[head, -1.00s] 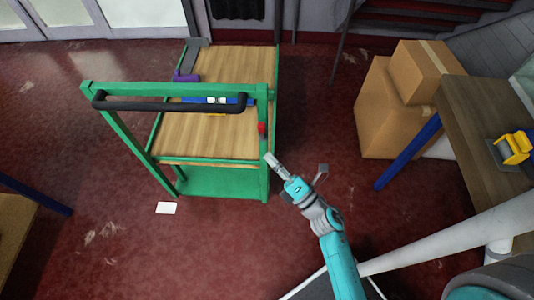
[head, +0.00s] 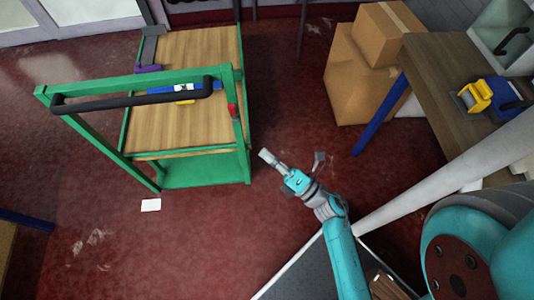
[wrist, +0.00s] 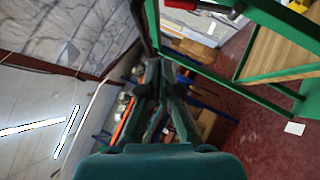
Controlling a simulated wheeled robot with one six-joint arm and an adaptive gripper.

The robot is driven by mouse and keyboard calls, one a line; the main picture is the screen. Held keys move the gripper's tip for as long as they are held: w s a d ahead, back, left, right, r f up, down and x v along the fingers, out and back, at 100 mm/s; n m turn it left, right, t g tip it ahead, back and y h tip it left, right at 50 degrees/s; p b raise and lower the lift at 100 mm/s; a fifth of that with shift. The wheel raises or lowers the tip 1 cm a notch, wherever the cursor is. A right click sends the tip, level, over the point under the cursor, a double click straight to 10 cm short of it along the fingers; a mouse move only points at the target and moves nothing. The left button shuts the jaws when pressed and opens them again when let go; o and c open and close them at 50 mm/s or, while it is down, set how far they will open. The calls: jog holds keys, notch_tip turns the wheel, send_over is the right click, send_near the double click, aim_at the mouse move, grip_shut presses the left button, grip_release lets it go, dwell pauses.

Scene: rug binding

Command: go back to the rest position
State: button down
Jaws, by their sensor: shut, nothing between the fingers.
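My gripper (head: 266,156) is at the end of my teal arm in the head view, over the red floor and to the right of the green trolley (head: 152,154). It touches nothing there. In the wrist view my gripper (wrist: 158,68) shows its dark fingers close together, with nothing held between them. The trolley's green frame and wooden deck also show at the right of the wrist view.
A wooden table (head: 434,88) with a yellow and blue tape dispenser (head: 476,96) stands at the right. Cardboard boxes (head: 357,82) are stacked beside it. A white card (head: 151,205) lies on the floor. Red floor between trolley and boxes is clear.

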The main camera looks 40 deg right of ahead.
dwell(0.3)
jog(key=s+a+r+m+g+h, duration=0.1)
jog(key=s+a+m+g+h, duration=0.1)
jog(key=s+m, duration=0.9)
jog(key=s+a+r+m+g+h, duration=0.2)
jog(key=s+a+m+g, duration=0.1)
jog(key=s+m, duration=0.8)
jog(key=m+g, duration=0.1)
jog(key=m, duration=0.1)
jog(key=shift+a+m+g+h, duration=0.25)
jog(key=shift+m+g+h, duration=0.05)
